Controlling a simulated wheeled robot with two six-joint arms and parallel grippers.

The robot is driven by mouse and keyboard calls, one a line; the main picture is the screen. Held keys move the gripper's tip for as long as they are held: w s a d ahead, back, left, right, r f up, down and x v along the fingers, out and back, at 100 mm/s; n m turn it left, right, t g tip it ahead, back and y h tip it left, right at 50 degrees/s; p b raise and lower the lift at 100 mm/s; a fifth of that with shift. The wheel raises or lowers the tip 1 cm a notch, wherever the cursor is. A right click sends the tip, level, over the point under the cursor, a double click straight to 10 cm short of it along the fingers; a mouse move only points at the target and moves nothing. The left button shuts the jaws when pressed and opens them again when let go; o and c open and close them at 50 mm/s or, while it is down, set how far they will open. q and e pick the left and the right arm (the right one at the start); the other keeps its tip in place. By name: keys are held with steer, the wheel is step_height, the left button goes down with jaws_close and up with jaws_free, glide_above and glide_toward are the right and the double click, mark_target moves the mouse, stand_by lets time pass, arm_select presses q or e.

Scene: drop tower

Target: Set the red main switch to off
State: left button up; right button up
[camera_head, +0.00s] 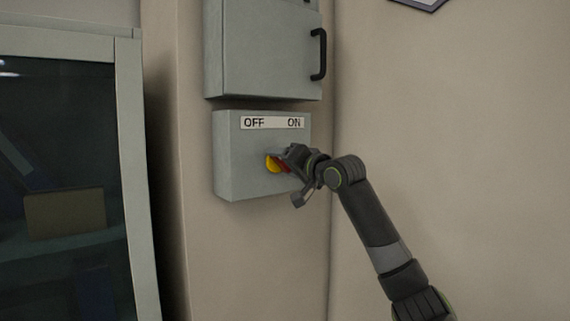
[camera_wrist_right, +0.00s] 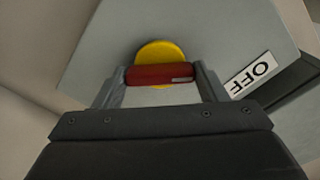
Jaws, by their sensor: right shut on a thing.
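The red main switch (camera_wrist_right: 160,74) is a red bar handle on a round yellow base (camera_head: 272,164). It sits on the front of a grey switch box (camera_head: 240,180) under a label strip (camera_head: 272,122) reading OFF at the left and ON at the right. In the head view much of the red handle is hidden by my right gripper (camera_head: 286,162). In the right wrist view the gripper's two fingers (camera_wrist_right: 163,84) are on either end of the red bar, shut on it. The handle's exact angle is hard to tell. My left gripper is not in view.
A grey cabinet (camera_head: 262,50) with a black handle (camera_head: 318,54) hangs just above the switch box. A glass-fronted cabinet (camera_head: 130,150) stands at the left. The wall to the right is bare beside my right arm.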

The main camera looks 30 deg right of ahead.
steer(key=shift+f, duration=0.15)
steer(key=o, duration=1)
steer(key=shift+s+d+b, duration=0.25)
steer(key=shift+s+b, duration=1.45)
steer(key=shift+s, duration=1.2)
steer(key=shift+s+d+b, duration=0.2)
steer(key=shift+s+b, duration=1.45)
steer(key=shift+s, duration=1.25)
steer(key=shift+s+d+b, duration=0.25)
steer(key=shift+s+b, duration=1.45)
steer(key=shift+s, duration=1.2)
